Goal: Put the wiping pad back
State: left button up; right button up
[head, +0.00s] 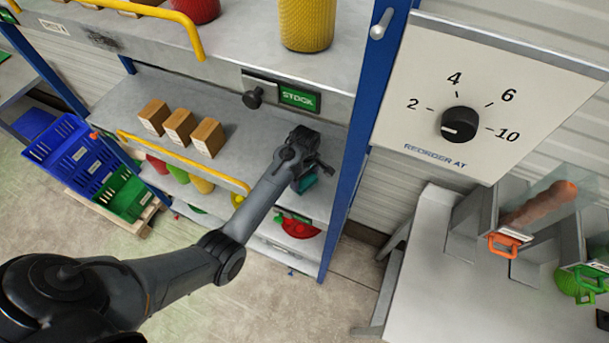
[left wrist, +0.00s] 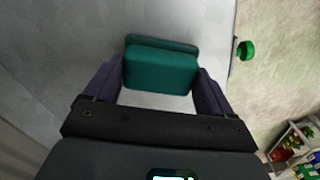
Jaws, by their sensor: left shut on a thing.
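The wiping pad is a teal block with a thin, wider teal part behind it. In the left wrist view, the wiping pad (left wrist: 160,72) sits between the two dark fingers of my left gripper (left wrist: 158,82), which is shut on it. In the head view, my left gripper (head: 308,172) is over the right end of the grey middle shelf (head: 245,150), near the blue post. A bit of the teal pad (head: 307,183) shows below it, the rest being hidden by the gripper. I cannot tell whether the pad touches the shelf. My right gripper is not in view.
Several small brown boxes (head: 180,127) stand on the shelf to the left, behind a yellow rail (head: 185,160). A blue post (head: 350,150) rises right of my gripper. A dial panel (head: 490,95) and a grey workbench (head: 440,270) are further right.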

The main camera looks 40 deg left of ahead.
pick_arm(q)
jog(key=shift+f, duration=0.15)
jog(key=o, duration=0.9)
jog(key=shift+c, duration=0.2)
notch_tip(320, 180, up, 11)
jog(key=b, duration=0.2)
jog(key=s+d+f+m+t+y, duration=0.1)
jog(key=s+d+f+m, duration=0.2)
jog(key=s+m, duration=0.3)
jog(key=s+d+f+m+t, duration=0.1)
jog(key=s+d+f+m, duration=0.2)
jog(key=s, duration=0.5)
jog(key=s+d+r+m, duration=0.1)
jog(key=s+d+m, duration=0.2)
jog(key=s+m, duration=0.2)
jog(key=s+d+r+m+t+h, duration=0.1)
jog(key=s+d+m, duration=0.2)
jog(key=s, duration=0.5)
jog(key=shift+d+r+m+t, duration=0.2)
jog(key=shift+m+t, duration=0.1)
jog(key=shift+m, duration=0.6)
jog(key=shift+s, duration=0.1)
